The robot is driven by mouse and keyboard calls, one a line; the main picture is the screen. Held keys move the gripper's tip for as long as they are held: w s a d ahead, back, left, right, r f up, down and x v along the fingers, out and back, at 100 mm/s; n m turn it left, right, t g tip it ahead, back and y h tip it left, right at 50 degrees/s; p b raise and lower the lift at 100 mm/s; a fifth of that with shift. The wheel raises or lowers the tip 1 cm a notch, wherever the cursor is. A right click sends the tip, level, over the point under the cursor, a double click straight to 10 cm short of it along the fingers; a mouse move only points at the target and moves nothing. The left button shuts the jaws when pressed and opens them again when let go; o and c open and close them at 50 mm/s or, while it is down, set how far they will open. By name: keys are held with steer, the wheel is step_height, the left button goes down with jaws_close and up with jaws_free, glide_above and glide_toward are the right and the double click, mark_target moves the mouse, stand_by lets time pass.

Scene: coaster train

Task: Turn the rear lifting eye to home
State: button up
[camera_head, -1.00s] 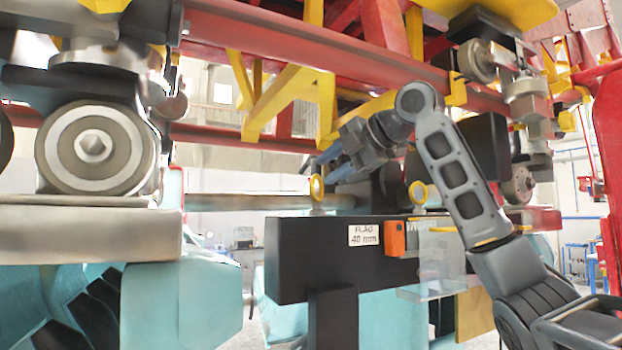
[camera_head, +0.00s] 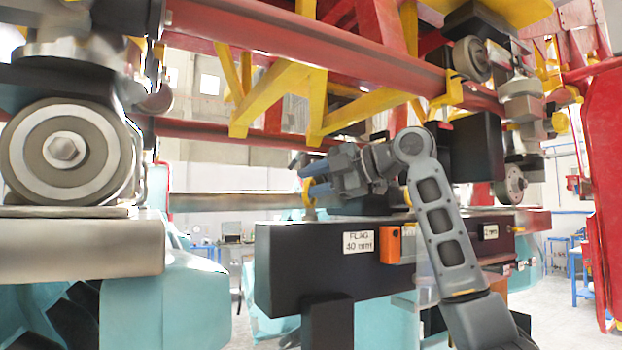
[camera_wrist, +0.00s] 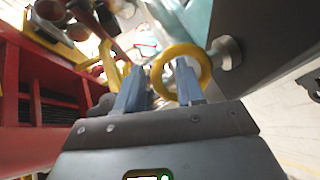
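A yellow ring-shaped lifting eye (camera_head: 307,192) stands on a short grey shank on top of the black box labelled "FLAG 40 mm" (camera_head: 300,262). In the wrist view this eye (camera_wrist: 207,68) is close, its shank running to the upper right. My gripper (camera_head: 306,176) is at this eye, with its blue fingers apart. In the wrist view my gripper (camera_wrist: 160,70) has one finger left of the ring and the other across its opening, so the ring's left side lies between them. Contact cannot be told. A second yellow eye (camera_head: 407,198) is mostly hidden behind my arm.
A red beam (camera_head: 330,45) and yellow braces (camera_head: 270,95) hang above my arm. A dark block (camera_head: 477,148) stands to the right. An orange box (camera_head: 390,244) sits on the black box's front. A large wheel (camera_head: 65,150) is at left.

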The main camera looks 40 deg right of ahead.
steer(key=shift+w, duration=0.1)
steer(key=shift+a+f, duration=0.1)
steer(key=shift+c, duration=0.4)
jaws_close()
steer(key=shift+f+h+b, duration=0.1)
steer(key=shift+h+b, duration=0.2)
steer(key=shift+f+m+t+h+b, duration=0.1)
steer(key=shift+m+t+h+b, duration=0.2)
steer(key=shift+m+h+b, duration=0.6)
steer(key=m+g+h, duration=0.1)
steer(key=m+h, duration=0.5)
steer(key=h, duration=0.2)
steer(key=shift+b, duration=0.4)
